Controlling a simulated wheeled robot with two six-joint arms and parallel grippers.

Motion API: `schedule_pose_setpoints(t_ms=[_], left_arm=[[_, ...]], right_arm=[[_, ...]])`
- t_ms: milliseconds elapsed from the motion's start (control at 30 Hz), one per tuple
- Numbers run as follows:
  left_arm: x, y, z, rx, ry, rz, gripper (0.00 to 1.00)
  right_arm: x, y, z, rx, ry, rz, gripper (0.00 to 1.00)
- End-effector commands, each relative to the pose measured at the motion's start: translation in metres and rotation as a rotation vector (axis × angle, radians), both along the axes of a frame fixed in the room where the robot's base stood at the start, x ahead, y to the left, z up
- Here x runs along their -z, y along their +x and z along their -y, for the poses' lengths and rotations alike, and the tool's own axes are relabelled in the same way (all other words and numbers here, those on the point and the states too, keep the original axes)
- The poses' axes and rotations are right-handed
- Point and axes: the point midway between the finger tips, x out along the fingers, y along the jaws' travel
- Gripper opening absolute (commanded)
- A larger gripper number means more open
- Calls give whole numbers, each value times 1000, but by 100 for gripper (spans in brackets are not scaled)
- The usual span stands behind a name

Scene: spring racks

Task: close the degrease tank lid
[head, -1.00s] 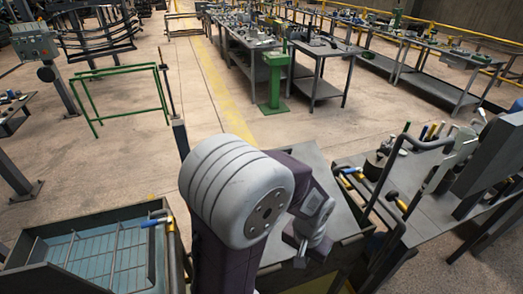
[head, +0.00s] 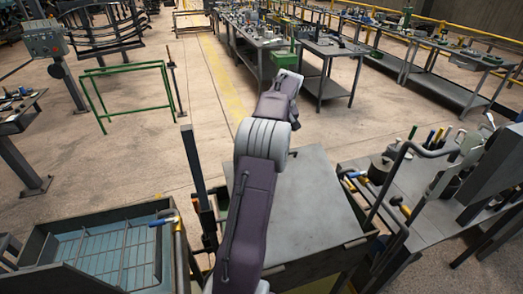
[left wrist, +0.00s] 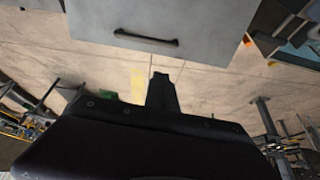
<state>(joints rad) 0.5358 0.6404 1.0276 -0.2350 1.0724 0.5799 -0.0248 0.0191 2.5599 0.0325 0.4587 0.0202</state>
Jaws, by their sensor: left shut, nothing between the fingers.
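A flat grey lid (head: 318,205) lies over a box-shaped tank (head: 318,263) right of centre in the head view. I cannot tell whether it rests fully down on the rim. In the left wrist view, which looks inverted, a grey panel (left wrist: 165,20) with a dark bar handle (left wrist: 146,39) shows at the top, apparently this lid. My left gripper (left wrist: 161,80) is shut and empty, apart from the handle in that picture. In the head view my arm reaches up over the lid's left part, and its gripper is hidden. My right gripper is not in view.
An open tank (head: 60,227) with a blue interior stands left of my arm. A dark post (head: 194,170) rises between the tanks. A bench (head: 435,210) with tools and bent pipes stands close on the right. Open floor with a green frame (head: 125,95) lies beyond.

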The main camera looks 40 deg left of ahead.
Motion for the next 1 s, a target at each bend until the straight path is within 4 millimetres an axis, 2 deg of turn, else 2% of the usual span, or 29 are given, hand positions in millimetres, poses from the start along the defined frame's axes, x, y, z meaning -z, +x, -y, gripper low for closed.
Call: schedule_pose_setpoints(t_ms=[33, 100, 267, 367, 800, 1000], left_arm=[[10, -10, -11, -27, -13, -19, 0], [14, -18, -21, -49, -17, -27, 0], [15, -19, -24, -54, -17, -25, 0], [23, -18, -27, -54, -17, -27, 0], [105, 0, -60, -52, -18, -27, 0], [132, 5, -69, -51, -18, -25, 0]], right_arm=[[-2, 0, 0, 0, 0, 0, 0], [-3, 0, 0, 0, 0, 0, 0], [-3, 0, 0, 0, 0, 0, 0], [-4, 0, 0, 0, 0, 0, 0], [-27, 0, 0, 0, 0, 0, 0], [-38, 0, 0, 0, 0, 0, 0]])
